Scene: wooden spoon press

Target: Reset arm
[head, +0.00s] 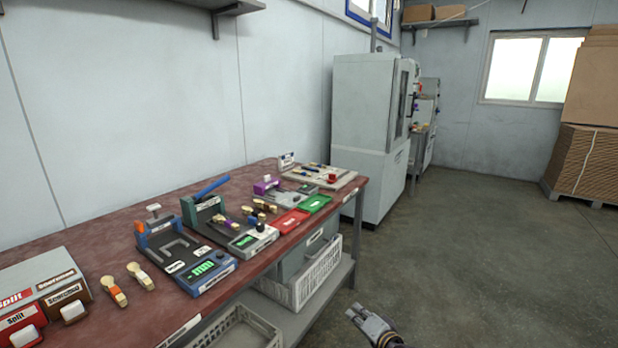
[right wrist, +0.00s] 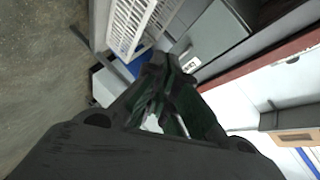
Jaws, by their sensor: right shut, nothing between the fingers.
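My right gripper (head: 362,315) shows at the bottom of the head view, over the floor to the right of the bench and apart from it. It is shut and empty. In the right wrist view its fingers (right wrist: 160,75) meet, with nothing seen between them. My left gripper is not in view. The red-topped workbench (head: 105,240) runs along the wall. It holds a press with a blue handle (head: 212,187), a blue-framed device with a green display (head: 203,270), and several small wooden spoon-like pieces (head: 140,276).
A white basket (head: 318,275) and another basket (head: 240,335) sit on the bench's lower shelf, left of my right gripper. Red (head: 291,222) and green (head: 315,203) trays lie near the bench edge. A grey cabinet machine (head: 365,130) stands behind. The floor (head: 480,230) at right is clear.

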